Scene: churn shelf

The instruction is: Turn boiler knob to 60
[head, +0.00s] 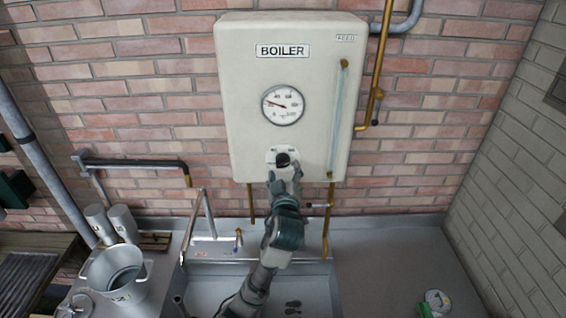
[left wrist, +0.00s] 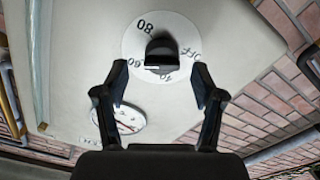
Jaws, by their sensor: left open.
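The cream boiler (head: 250,130) hangs on the brick wall in the head view. Its black knob (left wrist: 161,52) sits on a round white dial (left wrist: 135,38) marked OFF, 40, 60 and 80. The knob also shows as a dark spot (head: 283,158) in the head view, partly hidden by my gripper. I cannot tell clearly which mark it points to. My left gripper (left wrist: 160,72) is open in front of the knob, one finger on each side, with gaps visible. It also shows in the head view (head: 285,168). My right gripper is not in view.
A round gauge (head: 283,105) is above the knob, its needle pointing left. Copper pipes (head: 330,215) run below the boiler. A metal sink (head: 205,288) with a faucet (head: 206,212) lies beneath. A metal pot (head: 118,275) and two cups stand left. The right counter is mostly clear.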

